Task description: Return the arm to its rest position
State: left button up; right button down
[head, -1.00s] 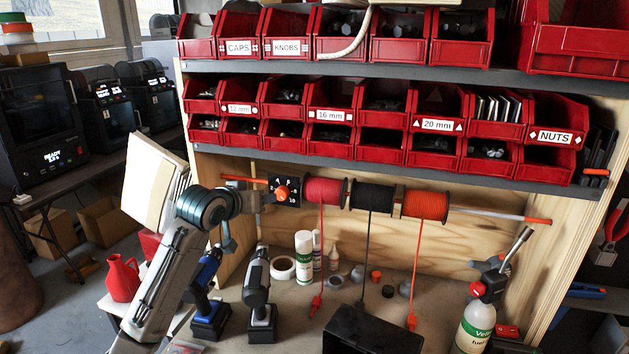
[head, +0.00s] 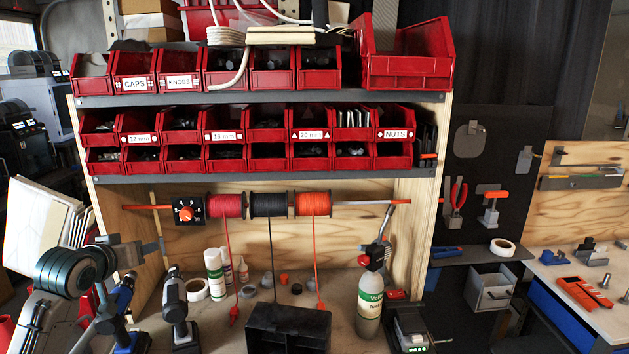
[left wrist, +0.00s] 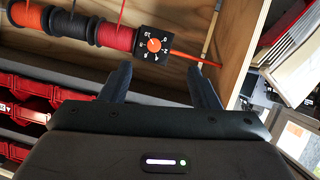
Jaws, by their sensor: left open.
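My left arm comes in at the lower left of the head view, its dark round wrist joint in front of the shelf's left side. My left gripper (head: 150,250) is beyond that joint, small and partly unclear there. In the left wrist view the left gripper (left wrist: 163,74) shows two dark fingers spread apart with nothing between them. Past the fingers are a black dial box with an orange knob (left wrist: 154,44) and an orange rod. The dial box (head: 187,210) also shows in the head view, beside the gripper. My right gripper is in neither view.
Red bins (head: 250,122) fill the shelves above. Red and black spools (head: 268,205) hang on a rod below. Drills (head: 178,305), bottles (head: 215,272) and a black box (head: 288,328) crowd the bench. White panels (head: 42,228) stand behind my left arm.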

pick_arm(q)
jog(key=s+d+f+m+g, duration=0.1)
jog(key=s+d+f+g, duration=0.25)
jog(key=s+f, duration=0.7)
jog(key=s+d+f+m+g, duration=0.15)
jog(key=s+d+f, duration=0.45)
jog(key=f, duration=0.7)
jog(key=s+d+f+g+y, duration=0.15)
jog(key=s+f, duration=0.25)
jog(key=s, duration=0.9)
jog(key=s+d+f+g+h, duration=0.1)
jog(key=s+f+g, duration=0.3)
jog(key=s, duration=0.9)
jog(key=a+f+b, duration=0.3)
jog(key=f+b, duration=0.1)
jog(key=f, duration=3.2)
jog(key=s+a+f+g+b, duration=0.1)
jog(key=s+f+g+b, duration=0.1)
jog(key=s+f, duration=1.6)
notch_tip(320, 180, down, 3)
jog(key=shift+s+a+r, duration=0.15)
jog(key=shift+s+r, duration=0.05)
jog(key=shift+s, duration=0.1)
